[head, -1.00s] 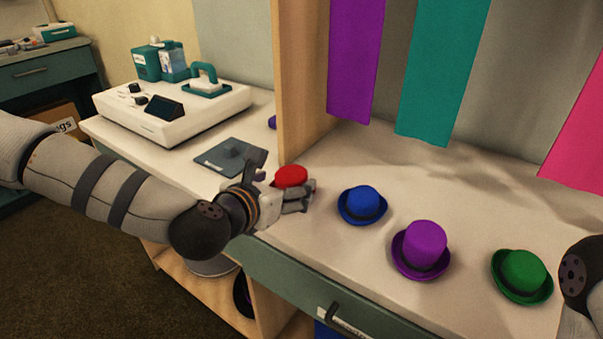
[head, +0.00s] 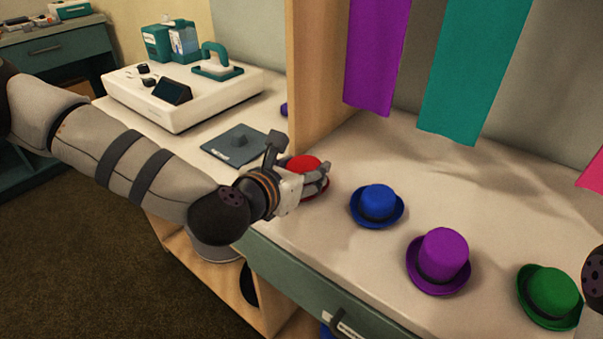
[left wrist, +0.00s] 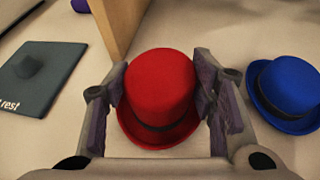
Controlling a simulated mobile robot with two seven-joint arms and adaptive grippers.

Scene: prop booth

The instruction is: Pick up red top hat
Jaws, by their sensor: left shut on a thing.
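The red top hat (head: 304,163) stands upright on the pale counter at the left end of the row of hats, close to the wooden divider. In the head view it is partly hidden by my left gripper (head: 318,178). In the left wrist view the red hat (left wrist: 161,88) sits between both fingers of my left gripper (left wrist: 163,92), which are shut on its crown from either side. The dark band and part of the brim show below. My right gripper is not in view; only a part of my right arm shows at the right edge.
A blue hat (head: 376,205) stands just right of the red one; it also shows in the left wrist view (left wrist: 290,86). A purple hat (head: 439,260) and a green hat (head: 549,296) stand further right. The wooden divider (head: 318,75) rises behind the gripper. A dark pad (head: 232,147) lies to the left.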

